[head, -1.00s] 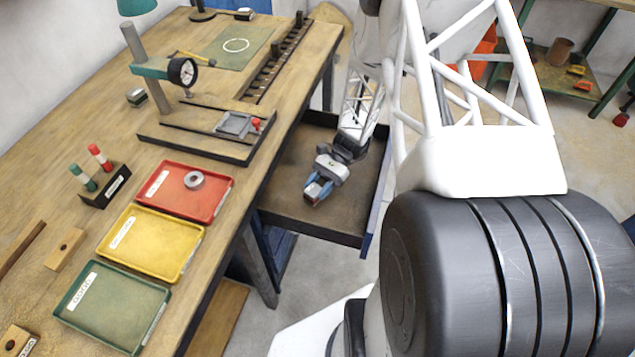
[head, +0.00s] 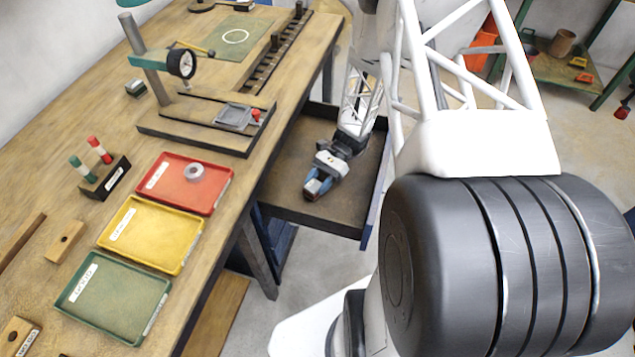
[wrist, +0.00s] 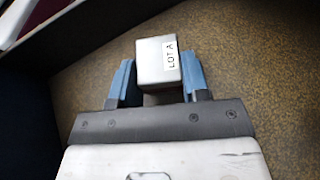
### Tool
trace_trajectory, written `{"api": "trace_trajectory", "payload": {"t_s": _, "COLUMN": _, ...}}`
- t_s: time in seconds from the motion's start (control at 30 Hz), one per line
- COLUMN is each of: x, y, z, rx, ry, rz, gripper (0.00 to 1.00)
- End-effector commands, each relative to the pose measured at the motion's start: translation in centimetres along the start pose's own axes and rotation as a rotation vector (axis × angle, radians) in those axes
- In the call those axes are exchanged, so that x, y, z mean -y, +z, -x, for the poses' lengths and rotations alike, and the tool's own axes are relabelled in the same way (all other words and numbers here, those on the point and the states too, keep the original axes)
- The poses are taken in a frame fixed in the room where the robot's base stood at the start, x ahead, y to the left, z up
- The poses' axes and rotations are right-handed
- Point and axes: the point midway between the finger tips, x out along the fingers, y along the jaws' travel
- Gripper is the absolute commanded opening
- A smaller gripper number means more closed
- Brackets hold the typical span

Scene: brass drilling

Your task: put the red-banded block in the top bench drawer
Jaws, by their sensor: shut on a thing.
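My gripper (head: 312,190) is inside the open top bench drawer (head: 287,208), low over its brown floor. In the wrist view the blue fingers of my gripper (wrist: 160,80) are shut on a pale grey block (wrist: 153,60) with a white "LOT A" label. No red band shows on the face I can see. The drawer floor (wrist: 260,70) lies beneath the block, and I cannot tell whether the block touches it. In the head view my gripper mostly hides the block.
The drawer's side wall (head: 376,200) rises right of my gripper, and the bench edge is on the left. A red tray (head: 165,200) with a metal ring, a yellow tray (head: 150,240) and a green tray (head: 120,305) stand on the bench. Bare drawer floor surrounds the gripper.

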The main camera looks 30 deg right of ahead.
Motion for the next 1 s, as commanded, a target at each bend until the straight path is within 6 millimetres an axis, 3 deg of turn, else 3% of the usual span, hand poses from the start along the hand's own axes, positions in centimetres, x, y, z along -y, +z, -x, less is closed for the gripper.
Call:
{"api": "trace_trajectory", "payload": {"t_s": 0.9, "x": 0.0, "y": -1.1, "z": -0.4, "rx": 0.0, "ry": 0.0, "rz": 0.001, "gripper": 0.0}}
{"api": "trace_trajectory", "payload": {"t_s": 0.93, "x": 0.0, "y": -1.0, "z": -0.4, "rx": 0.0, "ry": 0.0, "rz": 0.001, "gripper": 0.45}}
{"api": "trace_trajectory", "payload": {"t_s": 1.0, "x": 0.0, "y": -1.0, "z": -0.4, "rx": 0.0, "ry": 0.0, "rz": 0.001, "gripper": 0.56}}
